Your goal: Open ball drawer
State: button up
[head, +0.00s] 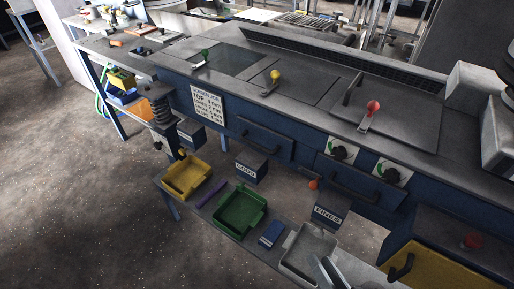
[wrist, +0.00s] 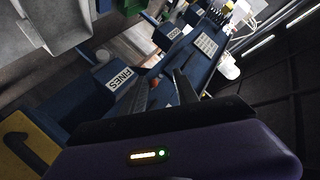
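Two blue drawers with dark bar handles are set in the front of the blue machine: a left drawer (head: 265,138) and a right drawer (head: 347,184). Both look shut, and no label tells which is the ball drawer. A small orange ball-like thing (head: 313,184) shows near the left of the right drawer. My gripper (head: 328,270) is at the bottom edge of the head view, over the grey tray (head: 310,245). In the wrist view its two dark fingers (wrist: 161,78) are apart with nothing between them.
A FINES chute (head: 328,215) juts out between the grey tray and the machine; it also shows in the wrist view (wrist: 118,82). Green (head: 240,210) and yellow (head: 186,178) trays sit on the low shelf. A yellow panel (head: 440,270) with a dark handle is at lower right.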

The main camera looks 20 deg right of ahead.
jog(key=w+f+m+y+b, duration=0.1)
jog(key=w+f+m+b, duration=0.2)
jog(key=w, duration=0.9)
jog(key=m+t+y+b, duration=0.2)
jog(key=m+y, duration=0.1)
jog(key=m, duration=0.3)
send_near(258, 145)
jog(key=w+f, duration=0.2)
jog(key=shift+w+a+r+y, duration=0.2)
jog(key=shift+w+r+y, duration=0.2)
jog(key=shift+r, duration=0.2)
jog(key=x, duration=0.7)
jog(key=shift+w+f+b, duration=0.15)
jog(key=shift+b, duration=0.25)
grip_shut()
